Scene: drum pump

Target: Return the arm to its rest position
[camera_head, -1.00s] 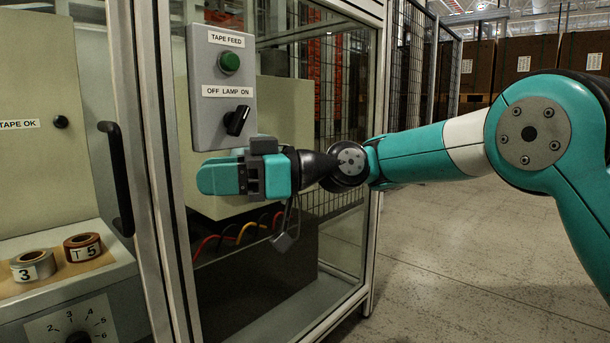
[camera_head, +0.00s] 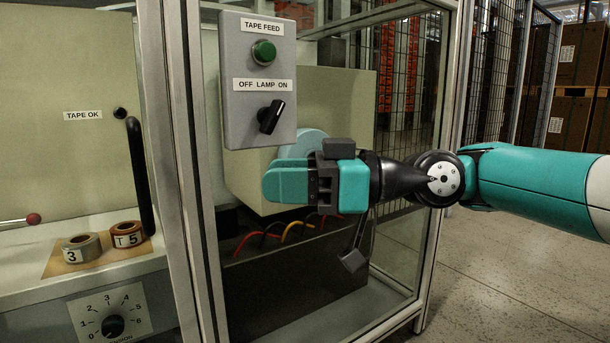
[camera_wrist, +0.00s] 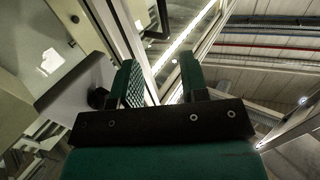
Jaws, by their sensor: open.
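My gripper (camera_head: 272,182) is in front of the glazed machine enclosure in the head view, just below the grey switch box (camera_head: 258,130). Its teal fingers point left and hold nothing. In the wrist view the two fingers (camera_wrist: 158,68) stand apart with a clear gap between them. My arm reaches in from the right edge, nearly level. The switch box carries a green TAPE FEED button (camera_head: 264,52) and a black OFF LAMP ON knob (camera_head: 271,117), which is tilted up to the right. The gripper appears apart from the box.
The enclosure's metal frame post (camera_head: 181,200) and black door handle (camera_head: 140,175) are left of my gripper. Two tape rolls, marked 3 (camera_head: 82,248) and T 5 (camera_head: 128,235), lie on a ledge above a numbered dial (camera_head: 112,326). Open floor (camera_head: 510,270) lies right of the enclosure.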

